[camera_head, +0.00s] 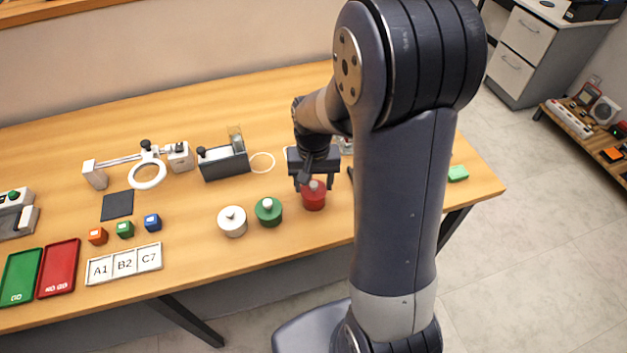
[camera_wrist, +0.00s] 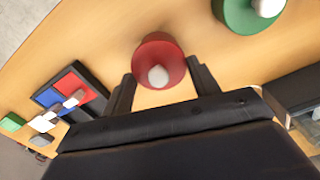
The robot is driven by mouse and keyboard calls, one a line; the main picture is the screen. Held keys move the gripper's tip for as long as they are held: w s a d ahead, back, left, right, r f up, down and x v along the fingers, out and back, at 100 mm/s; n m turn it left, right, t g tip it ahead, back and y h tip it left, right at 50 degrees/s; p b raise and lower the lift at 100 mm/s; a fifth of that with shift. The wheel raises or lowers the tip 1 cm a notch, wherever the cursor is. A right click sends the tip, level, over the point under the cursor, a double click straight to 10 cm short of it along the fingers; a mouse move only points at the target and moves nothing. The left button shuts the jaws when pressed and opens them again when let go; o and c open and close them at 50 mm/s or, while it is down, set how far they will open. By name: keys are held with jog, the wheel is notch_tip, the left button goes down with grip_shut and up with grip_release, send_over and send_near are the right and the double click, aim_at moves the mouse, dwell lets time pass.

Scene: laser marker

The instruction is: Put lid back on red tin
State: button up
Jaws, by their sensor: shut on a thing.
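The red tin (camera_head: 314,204) stands near the front edge of the table, right of the green tin (camera_head: 268,212). Its red lid (camera_wrist: 146,50) has a pale round knob. My gripper (camera_head: 314,186) is over the red tin with its two fingers pointing down. In the wrist view its fingers (camera_wrist: 161,88) are at either side of the lid, shut on it. The lid looks level and at the tin's top in the head view; I cannot tell whether it is fully seated.
A white tin (camera_head: 232,222) stands left of the green one, both with lids on. A white card strip (camera_head: 124,264), coloured cubes and red and green trays lie further left. A black tray (camera_wrist: 62,88) with red and blue patches shows in the wrist view.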

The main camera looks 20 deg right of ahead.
jog(key=o, duration=1.4)
jog(key=shift+r, duration=0.1)
jog(key=shift+r+p, duration=2.75)
jog(key=shift+r, duration=0.7)
jog(key=shift+c, duration=0.3)
grip_shut()
jog(key=shift+f, duration=0.25)
